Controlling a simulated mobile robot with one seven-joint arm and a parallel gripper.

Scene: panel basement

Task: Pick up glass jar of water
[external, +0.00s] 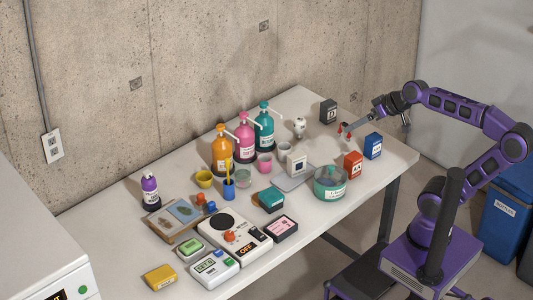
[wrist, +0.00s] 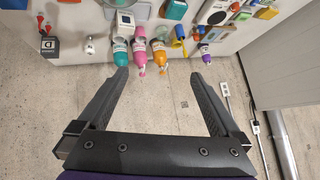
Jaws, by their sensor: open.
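A small clear glass jar (external: 243,178), which looks like the jar of water, stands on the white table behind the blue cup (external: 229,190) in the external view. My gripper (external: 347,132) is open and empty above the table's far right part, well to the right of the jar. Its two fingers (wrist: 160,74) are spread wide in the wrist view, with nothing between them but wall and the bottle tops beyond.
Orange (external: 221,149), pink (external: 243,136) and teal (external: 264,130) pump bottles stand behind the jar. A pink mug (external: 264,164), a yellow cup (external: 204,179) and a grey tray (external: 294,182) are close to it. A teal pot (external: 330,185) stands front right. The concrete wall (external: 180,70) runs behind.

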